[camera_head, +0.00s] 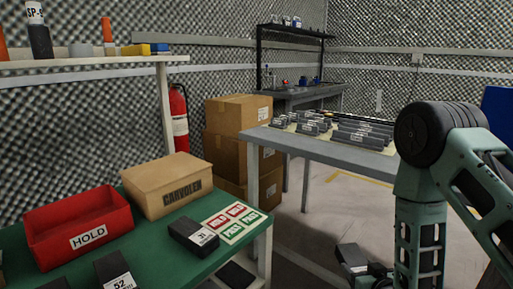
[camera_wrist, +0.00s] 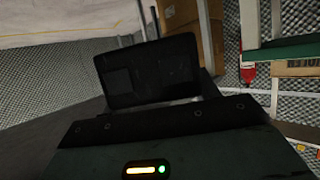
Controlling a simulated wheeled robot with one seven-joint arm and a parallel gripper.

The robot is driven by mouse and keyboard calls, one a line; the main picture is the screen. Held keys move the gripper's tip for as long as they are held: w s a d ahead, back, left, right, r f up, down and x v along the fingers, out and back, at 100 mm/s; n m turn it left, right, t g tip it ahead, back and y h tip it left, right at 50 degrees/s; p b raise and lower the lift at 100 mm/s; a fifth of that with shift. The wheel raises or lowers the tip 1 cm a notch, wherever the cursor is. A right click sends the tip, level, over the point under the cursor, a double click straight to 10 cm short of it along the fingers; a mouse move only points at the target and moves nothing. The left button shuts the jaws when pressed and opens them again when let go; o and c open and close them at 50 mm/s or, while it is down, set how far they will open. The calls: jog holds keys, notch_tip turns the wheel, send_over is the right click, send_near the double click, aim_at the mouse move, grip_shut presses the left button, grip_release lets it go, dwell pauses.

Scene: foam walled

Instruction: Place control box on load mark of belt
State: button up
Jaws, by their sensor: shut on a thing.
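My gripper (camera_head: 374,274) is low in the head view, beside the grey table and above the floor. It is shut on a dark control box (camera_head: 352,258) with a white label on its end. In the wrist view the dark control box (camera_wrist: 150,72) fills the middle, held in front of the gripper body; the fingertips are hard to make out in the dark. I cannot pick out a belt or a load mark in either view.
A green table (camera_head: 150,255) at the left holds a red HOLD bin (camera_head: 78,225), a carton (camera_head: 165,185), a labelled dark box (camera_head: 194,236) and a card. A grey table (camera_head: 255,137) holds several dark units. Cartons (camera_head: 238,112) stand behind. Open floor (camera_head: 310,220) lies between.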

jog(key=shift+m+h, duration=0.5)
jog(key=shift+h, duration=0.1)
jog(key=shift+w+d+f, duration=0.15)
jog(key=shift+d+f, duration=0.35)
jog(key=shift+d, duration=0.35)
jog(key=shift+w+d+f, duration=0.1)
jog(key=shift+d+f, duration=0.4)
jog(key=shift+d, duration=0.3)
jog(key=shift+w+d+f, duration=0.15)
jog(key=shift+d+f, duration=0.35)
jog(key=shift+d, duration=0.35)
